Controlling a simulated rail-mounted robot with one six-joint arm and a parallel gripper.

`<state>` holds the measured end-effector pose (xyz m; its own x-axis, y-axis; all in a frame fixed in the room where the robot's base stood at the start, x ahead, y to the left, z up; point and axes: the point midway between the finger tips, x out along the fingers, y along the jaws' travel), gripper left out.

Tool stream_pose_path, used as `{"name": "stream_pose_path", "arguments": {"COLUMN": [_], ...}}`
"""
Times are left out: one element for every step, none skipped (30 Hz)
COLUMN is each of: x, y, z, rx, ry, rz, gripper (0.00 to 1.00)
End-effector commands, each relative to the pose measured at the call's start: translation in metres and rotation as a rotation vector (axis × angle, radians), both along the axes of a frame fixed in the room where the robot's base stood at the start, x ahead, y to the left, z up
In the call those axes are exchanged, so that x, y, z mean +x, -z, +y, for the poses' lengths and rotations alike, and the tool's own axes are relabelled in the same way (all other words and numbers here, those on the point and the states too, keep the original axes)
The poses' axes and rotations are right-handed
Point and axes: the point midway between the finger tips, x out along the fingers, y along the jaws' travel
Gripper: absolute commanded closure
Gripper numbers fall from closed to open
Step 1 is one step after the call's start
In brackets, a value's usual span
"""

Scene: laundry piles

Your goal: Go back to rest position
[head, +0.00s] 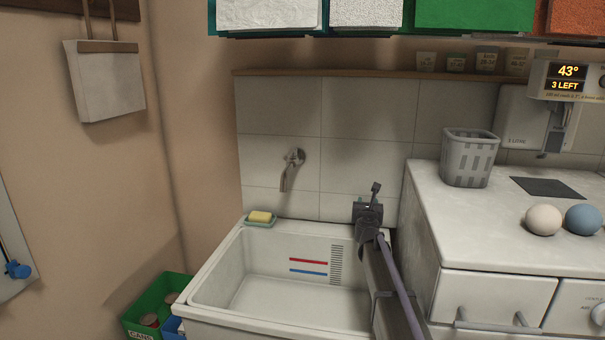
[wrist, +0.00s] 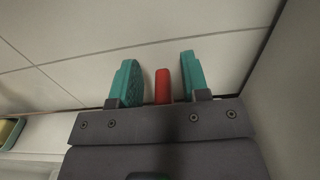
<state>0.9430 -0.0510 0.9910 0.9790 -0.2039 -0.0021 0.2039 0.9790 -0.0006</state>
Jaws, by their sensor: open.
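My gripper (wrist: 158,58) shows in the wrist view with its two teal fingers spread apart, facing the tiled wall. A short red piece (wrist: 162,86) stands between the fingers, with gaps on both sides; I cannot tell what it is. In the head view my arm rises from the lower right over the sink's right side. Its dark wrist end is close to the tiled wall, and the fingers are mostly hidden there.
The white sink (head: 215,268) looks empty. Yellow soap (head: 261,217) sits on its back left corner. At right, a white counter (head: 440,215) holds a grey basket (head: 468,160) and two balls, one cream (head: 544,219), one blue (head: 583,220). A tap (head: 291,165) juts from the wall. Coloured bins hang above.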

Motion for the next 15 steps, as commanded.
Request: {"name": "stream_pose_path", "arguments": {"x": [-0.0018, -0.0019, -0.0019, -0.0020, -0.0019, -0.0019, -0.0020, -0.0020, -0.0021, -0.0021, -0.0021, -0.0022, -0.0022, -0.0022, -0.0022], "y": [-0.0237, -0.0268, -0.0296, -0.0308, -0.0314, -0.0313, -0.0308, -0.0302, -0.0294, -0.0290, -0.0288, -0.0288, -0.0287, -0.0283, -0.0268], "z": [0.0002, 0.0002, 0.0002, 0.0001, 0.0001, 0.0001, 0.0001, 0.0001, 0.0001, 0.0001, 0.0001, 0.0002, 0.0002, 0.0002, 0.0002], "rx": [0.000, 0.000, 0.000, 0.000, 0.000, 0.000, 0.000, 0.000, 0.000, 0.000, 0.000, 0.000, 0.000, 0.000, 0.000], "ry": [0.000, 0.000, 0.000, 0.000, 0.000, 0.000, 0.000, 0.000, 0.000, 0.000, 0.000, 0.000, 0.000, 0.000, 0.000], "rz": [0.000, 0.000, 0.000, 0.000, 0.000, 0.000, 0.000, 0.000, 0.000, 0.000, 0.000, 0.000, 0.000, 0.000, 0.000], "gripper": [0.58, 0.58, 0.58, 0.58, 0.58, 0.58, 0.58, 0.58, 0.58, 0.58, 0.58, 0.58, 0.58, 0.58, 0.58]}}
